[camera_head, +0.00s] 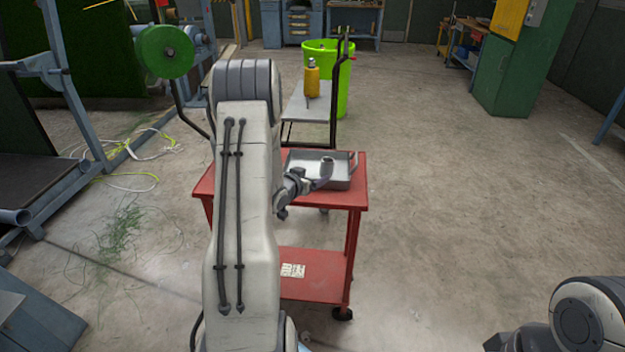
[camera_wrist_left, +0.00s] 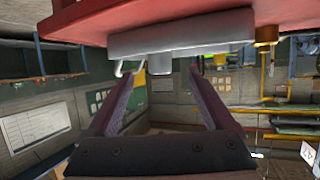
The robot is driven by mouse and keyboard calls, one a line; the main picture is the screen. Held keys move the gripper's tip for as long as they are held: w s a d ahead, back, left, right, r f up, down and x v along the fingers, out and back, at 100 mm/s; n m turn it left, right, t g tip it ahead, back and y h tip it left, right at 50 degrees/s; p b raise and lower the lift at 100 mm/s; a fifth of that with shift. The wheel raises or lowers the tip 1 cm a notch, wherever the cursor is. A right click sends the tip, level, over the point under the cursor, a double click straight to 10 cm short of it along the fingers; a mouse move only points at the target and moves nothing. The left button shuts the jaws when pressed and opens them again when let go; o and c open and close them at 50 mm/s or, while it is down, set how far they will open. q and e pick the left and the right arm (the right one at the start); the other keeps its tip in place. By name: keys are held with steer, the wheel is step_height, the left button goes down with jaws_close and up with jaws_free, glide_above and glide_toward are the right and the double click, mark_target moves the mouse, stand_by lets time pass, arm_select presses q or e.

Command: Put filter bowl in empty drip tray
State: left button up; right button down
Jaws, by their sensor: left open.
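A shallow grey metal tray (camera_head: 338,180) stands on the red cart's top, with a bent handle at its right end. In the left wrist view, which is upside down, the tray (camera_wrist_left: 215,32) hangs from the upper edge. A small pale grey cup, likely the filter bowl (camera_head: 327,164), shows over the tray. It also appears as a light block (camera_wrist_left: 160,64) at the tray's rim, between the finger lines. My left gripper (camera_head: 318,184) is at the tray's near side, its fingers (camera_wrist_left: 160,82) spread apart with nothing clearly held. Whether the bowl touches the tray floor is unclear.
The red cart (camera_head: 358,193) has a lower shelf with a paper label. Behind the cart are a trolley with a yellow bottle (camera_head: 312,82) and a lime green bin (camera_head: 343,90). The floor at right is clear.

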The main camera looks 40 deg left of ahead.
arm_select(q)
steer(key=shift+s+r, duration=0.15)
steer(key=shift+s, duration=0.1)
steer(key=w+d+r+m+g+h, duration=0.1)
steer(key=d+r+m+g+h, duration=0.2)
steer(key=d, duration=1.6)
steer(key=s+d+r+m+g, duration=0.25)
steer(key=s+d, duration=0.45)
steer(key=d, duration=0.5)
steer(key=s+d+r+m+g, duration=0.1)
steer(key=s+d+g, duration=0.3)
steer(key=s, duration=0.9)
steer(key=s+d+r+m+g, duration=0.2)
steer(key=s+d, duration=0.5)
steer(key=s, duration=0.6)
steer(key=shift+s+m+g+h, duration=0.4)
steer(key=shift+m+g, duration=0.25)
steer(key=shift+g, duration=0.2)
steer(key=shift+r, duration=0.2)
step_height(320, 180, up, 6)
steer(key=p, duration=0.5)
steer(key=shift+w+f+p, duration=0.1)
steer(key=shift+f+p, duration=0.15)
steer(key=shift+p, duration=0.1)
